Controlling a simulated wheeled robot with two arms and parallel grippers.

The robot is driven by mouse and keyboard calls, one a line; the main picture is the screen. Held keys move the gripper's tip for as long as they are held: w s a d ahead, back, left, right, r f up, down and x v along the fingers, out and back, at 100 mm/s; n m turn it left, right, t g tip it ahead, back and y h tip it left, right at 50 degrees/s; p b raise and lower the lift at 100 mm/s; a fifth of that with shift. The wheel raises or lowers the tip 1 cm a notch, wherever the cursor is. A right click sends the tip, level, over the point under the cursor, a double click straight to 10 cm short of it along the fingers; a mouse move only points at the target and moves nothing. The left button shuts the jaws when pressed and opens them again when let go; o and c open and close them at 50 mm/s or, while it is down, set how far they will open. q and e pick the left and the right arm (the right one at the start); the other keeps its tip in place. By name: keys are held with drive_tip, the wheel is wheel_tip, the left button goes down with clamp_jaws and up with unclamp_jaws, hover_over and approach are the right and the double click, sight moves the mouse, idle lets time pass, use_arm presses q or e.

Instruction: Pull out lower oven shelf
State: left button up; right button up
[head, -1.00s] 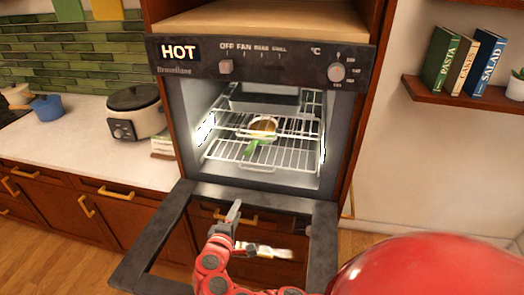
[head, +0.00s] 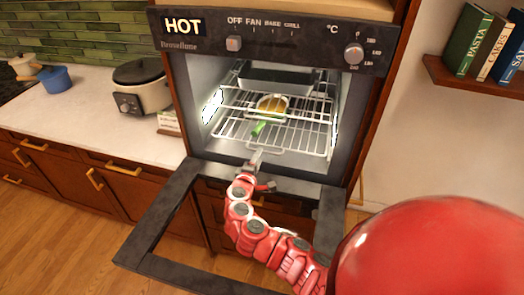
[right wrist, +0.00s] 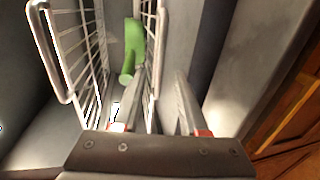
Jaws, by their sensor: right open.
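The oven (head: 190,110) is open, with its door (head: 165,210) folded down. The lower oven shelf (head: 300,137) is a wire rack inside it. A pan (head: 272,104) with a green handle (head: 260,128) appears to sit on this shelf. My right gripper (head: 257,156) is open at the front edge of the lower shelf, above the door. In the right wrist view the front rail of the lower shelf (right wrist: 158,50) runs between the open fingers (right wrist: 157,112); contact cannot be told. My left gripper is not in view.
An upper wire shelf (right wrist: 45,50) lies above the lower one, and a dark tray (head: 290,82) sits higher in the oven. A cooker (head: 140,88) and a blue pot (head: 56,78) stand on the counter (head: 75,120) at left. Books (head: 490,45) are on a wall shelf at right.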

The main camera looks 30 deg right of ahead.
drive_tip(key=shift+b+x, duration=0.35)
drive_tip(key=shift+x, duration=2.35)
clamp_jaws()
drive_tip(key=shift+a, duration=0.1)
drive_tip(key=shift+f, duration=0.15)
